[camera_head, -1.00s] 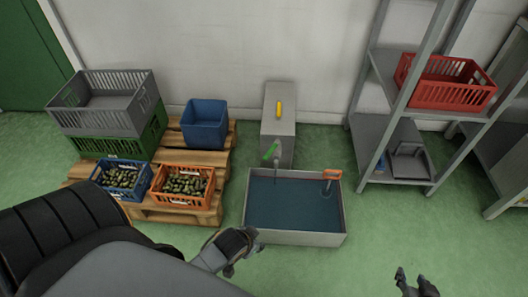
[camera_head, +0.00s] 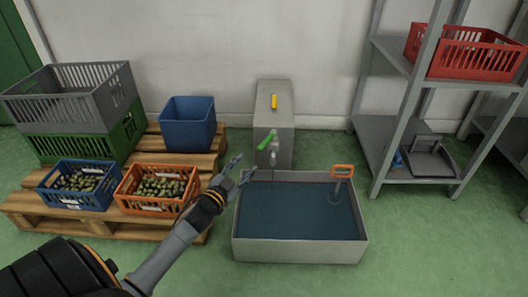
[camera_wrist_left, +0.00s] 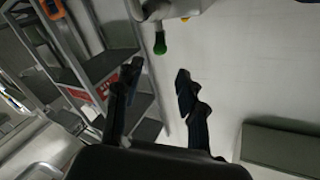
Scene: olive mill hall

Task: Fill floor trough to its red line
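The floor trough (camera_head: 300,250) is a grey rectangular basin on the floor, holding dark blue water (camera_head: 300,212). I cannot clearly make out its red line. Behind it stands a grey box (camera_head: 273,108) with a yellow piece on top and a tap (camera_head: 273,155) with a green lever (camera_head: 265,142). The lever's green end (camera_wrist_left: 160,44) also shows in the left wrist view. I cannot tell whether water runs. My left gripper (camera_head: 240,169) is open and empty, left of the tap near the trough's back left corner, apart from the lever. My right gripper is out of view.
An orange-handled tool (camera_head: 342,172) stands in the trough's right side. A pallet (camera_head: 95,228) at left bears olive crates, a blue bin (camera_head: 187,124) and stacked crates. A metal shelf (camera_head: 372,150) with a red crate (camera_head: 463,52) stands at right. Floor right of the trough is clear.

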